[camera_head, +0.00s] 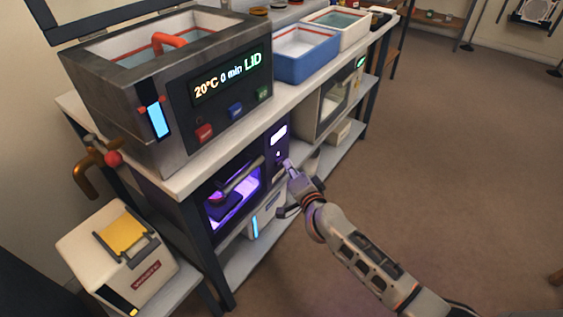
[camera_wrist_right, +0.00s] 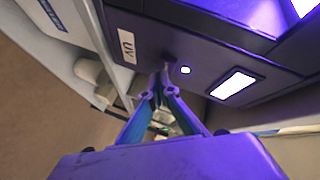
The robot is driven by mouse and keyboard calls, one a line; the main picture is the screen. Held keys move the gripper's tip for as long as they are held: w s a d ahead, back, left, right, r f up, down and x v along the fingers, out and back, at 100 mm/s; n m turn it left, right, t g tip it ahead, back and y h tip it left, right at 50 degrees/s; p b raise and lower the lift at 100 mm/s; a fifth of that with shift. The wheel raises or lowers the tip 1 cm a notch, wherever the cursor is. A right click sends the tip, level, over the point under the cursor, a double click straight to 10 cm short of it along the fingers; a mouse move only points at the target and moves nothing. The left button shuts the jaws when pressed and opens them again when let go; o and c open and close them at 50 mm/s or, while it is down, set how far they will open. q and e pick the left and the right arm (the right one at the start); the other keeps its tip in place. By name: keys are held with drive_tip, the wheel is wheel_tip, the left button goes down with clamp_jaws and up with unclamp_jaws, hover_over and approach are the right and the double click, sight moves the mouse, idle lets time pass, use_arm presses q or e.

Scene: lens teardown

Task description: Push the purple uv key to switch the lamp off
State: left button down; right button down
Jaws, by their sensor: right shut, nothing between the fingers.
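The UV cabinet (camera_head: 231,197) stands on the shelf under the bench, its chamber glowing purple, so the lamp is lit. Its dark control panel (camera_head: 278,155) has a bright display and a "UV" label (camera_wrist_right: 127,45). My right gripper (camera_head: 289,166) is shut and empty, its fingertips right at this panel. In the right wrist view the fingertips (camera_wrist_right: 163,74) lie between the label and a small lit indicator (camera_wrist_right: 185,70). The purple key cannot be made out clearly; the fingertips seem to cover its place. I cannot tell whether they touch it. My left gripper is out of view.
A steel bath (camera_head: 110,110) with a lit display stands on the bench above. A blue tub (camera_head: 305,66) and a white tub (camera_head: 350,35) stand behind it. A white box (camera_head: 115,250) with a yellow top is at the lower left. The floor on the right is clear.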

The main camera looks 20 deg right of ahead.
idle(0.4)
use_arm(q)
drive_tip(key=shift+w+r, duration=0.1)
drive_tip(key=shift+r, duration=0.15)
use_arm(e)
drive_tip(key=shift+w+a, duration=0.25)
drive_tip(key=shift+w, duration=0.1)
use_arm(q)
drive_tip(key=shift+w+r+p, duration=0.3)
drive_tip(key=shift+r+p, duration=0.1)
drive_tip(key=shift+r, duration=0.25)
use_arm(e)
drive_tip(key=shift+s+d, duration=0.25)
drive_tip(key=shift+s, duration=0.15)
